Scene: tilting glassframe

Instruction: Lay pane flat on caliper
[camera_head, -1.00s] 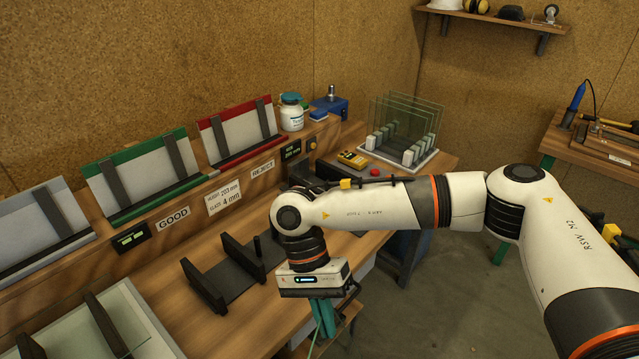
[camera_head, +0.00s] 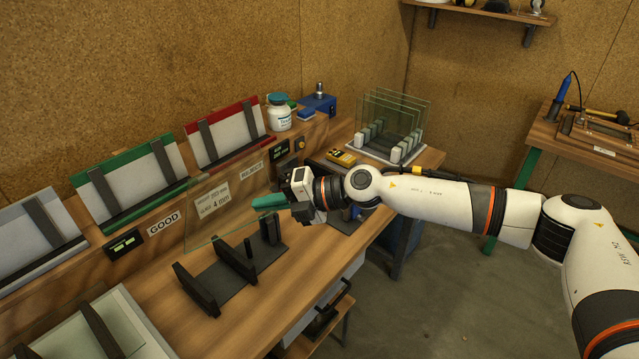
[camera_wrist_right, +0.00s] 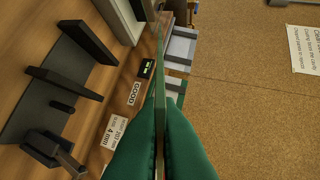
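My right gripper (camera_head: 272,201) has green fingers and is shut on a clear glass pane (camera_head: 203,230). The pane stands roughly upright in the air, in front of the sign and above the bench. In the right wrist view the pane (camera_wrist_right: 160,85) shows edge-on between the green fingers (camera_wrist_right: 160,130). The caliper, as I take it, is the dark fixture (camera_head: 236,283) with uprights on a flat base, below the pane; it also shows in the right wrist view (camera_wrist_right: 38,95). The pane looks clear of it. My left gripper is out of view.
A rack (camera_head: 418,152) holds several glass panes at the bench's far end. Green (camera_head: 128,168) and red (camera_head: 226,125) framed holders stand along the back ledge. Bare bench lies before the fixture.

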